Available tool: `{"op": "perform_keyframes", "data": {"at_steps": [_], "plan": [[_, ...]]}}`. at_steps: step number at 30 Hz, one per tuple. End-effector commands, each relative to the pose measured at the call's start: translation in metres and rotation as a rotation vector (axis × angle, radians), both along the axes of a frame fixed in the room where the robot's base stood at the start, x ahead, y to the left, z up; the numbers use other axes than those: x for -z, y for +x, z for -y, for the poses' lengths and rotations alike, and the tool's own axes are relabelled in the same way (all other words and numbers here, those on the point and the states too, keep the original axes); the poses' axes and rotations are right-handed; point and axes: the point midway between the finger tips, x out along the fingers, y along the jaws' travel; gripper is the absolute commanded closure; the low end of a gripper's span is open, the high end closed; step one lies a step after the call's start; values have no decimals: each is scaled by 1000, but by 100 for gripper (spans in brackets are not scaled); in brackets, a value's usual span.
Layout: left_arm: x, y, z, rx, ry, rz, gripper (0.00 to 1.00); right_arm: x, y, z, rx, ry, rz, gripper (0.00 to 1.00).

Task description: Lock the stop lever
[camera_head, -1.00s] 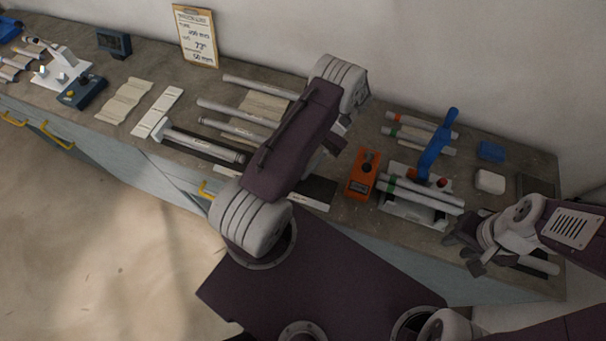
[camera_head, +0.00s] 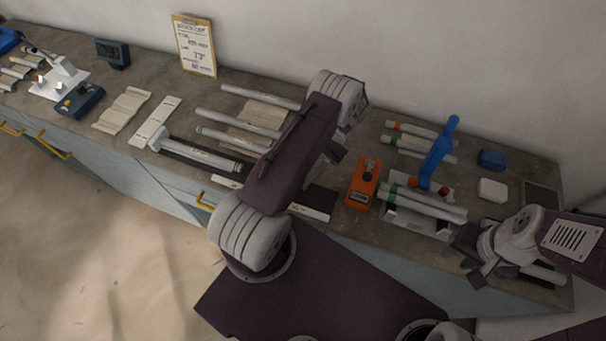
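A blue lever (camera_head: 438,153) stands raised and tilted on a light metal jig plate (camera_head: 415,222) at the right of the bench. Tubes with green and red bands (camera_head: 428,204) lie across that jig. A second, pale lever (camera_head: 60,64) stands on a white plate at the far left. I cannot tell which lever is the stop lever. My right gripper (camera_head: 471,262) is at the bench's front right, just right of the jig; its finger opening is unclear. My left arm crosses the middle of the bench, and its gripper is mostly hidden behind the arm.
An orange device (camera_head: 362,184) stands left of the jig. A blue block (camera_head: 491,159) and a white block (camera_head: 492,190) lie to its right. A long dark rail (camera_head: 200,163) carries a tube at centre left. A clipboard (camera_head: 194,46) leans on the wall.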

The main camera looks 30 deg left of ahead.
Motion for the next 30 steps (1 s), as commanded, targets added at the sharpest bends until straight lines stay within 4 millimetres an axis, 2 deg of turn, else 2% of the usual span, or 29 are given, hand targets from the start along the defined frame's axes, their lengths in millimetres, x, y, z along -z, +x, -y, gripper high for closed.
{"op": "perform_keyframes", "data": {"at_steps": [5,10,14,17,18,21,30], "plan": [[-10,1,0,0,0,3,68,4,0,0,0,0,0,67],[-40,0,-1,0,-1,4,68,12,0,0,0,0,0,67],[-54,5,26,4,-2,3,68,16,0,0,0,0,0,67],[-70,8,46,4,-2,2,68,8,0,0,0,0,0,67],[-81,8,52,3,-1,-1,68,-6,0,0,0,0,-1,67],[-93,11,67,3,-1,-2,68,-29,0,0,0,0,1,67],[-111,16,101,1,-2,-1,68,-84,0,0,0,0,0,67]]}}
